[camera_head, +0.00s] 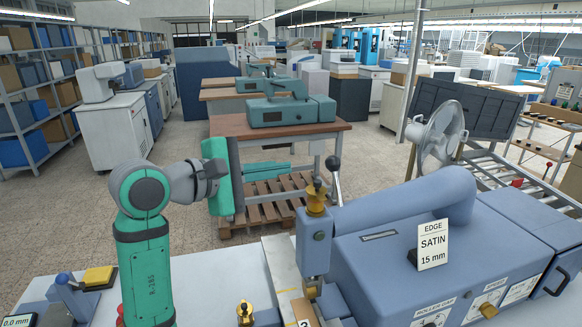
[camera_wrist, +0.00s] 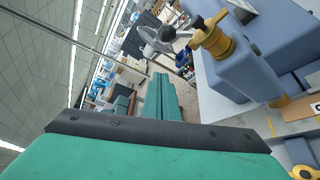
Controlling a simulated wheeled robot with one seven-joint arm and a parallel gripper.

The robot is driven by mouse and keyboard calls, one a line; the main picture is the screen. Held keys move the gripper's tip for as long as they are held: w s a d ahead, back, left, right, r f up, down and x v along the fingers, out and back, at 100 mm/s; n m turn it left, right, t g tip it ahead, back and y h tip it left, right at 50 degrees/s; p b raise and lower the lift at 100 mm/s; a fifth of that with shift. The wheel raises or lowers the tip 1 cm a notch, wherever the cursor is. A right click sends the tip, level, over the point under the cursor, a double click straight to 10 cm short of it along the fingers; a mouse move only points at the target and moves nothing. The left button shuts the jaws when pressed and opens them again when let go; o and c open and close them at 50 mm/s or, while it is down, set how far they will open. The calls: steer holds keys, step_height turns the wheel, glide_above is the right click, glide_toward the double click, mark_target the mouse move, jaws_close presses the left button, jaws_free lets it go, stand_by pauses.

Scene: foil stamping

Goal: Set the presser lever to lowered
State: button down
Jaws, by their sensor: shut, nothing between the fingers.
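The presser lever (camera_head: 334,164) is a thin metal rod with a black ball knob. In the head view it stands nearly upright beside the brass-topped presser post (camera_head: 317,203) of the blue stamping machine (camera_head: 385,245). The black knob (camera_wrist: 167,33) also shows in the wrist view, left of the brass fitting (camera_wrist: 215,42). The lever's lower end is hidden behind the machine. My gripper (camera_head: 289,170) is teal, points right toward the lever and is apart from it in the picture. Its two fingers (camera_wrist: 160,78) lie together in the wrist view, with nothing between them.
A sign reading "EDGE SATIN 15 mm" (camera_head: 432,245) stands on the machine. A grey fan (camera_head: 438,135) is behind it. A yellow-topped block (camera_head: 99,277) and a small blue device (camera_head: 72,295) sit at the front left. A wooden pallet (camera_head: 270,203) lies on the floor behind.

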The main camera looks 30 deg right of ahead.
mark_target(337, 187)
steer(key=s+d, duration=0.2)
steer(key=d, duration=0.6)
stand_by(0.5)
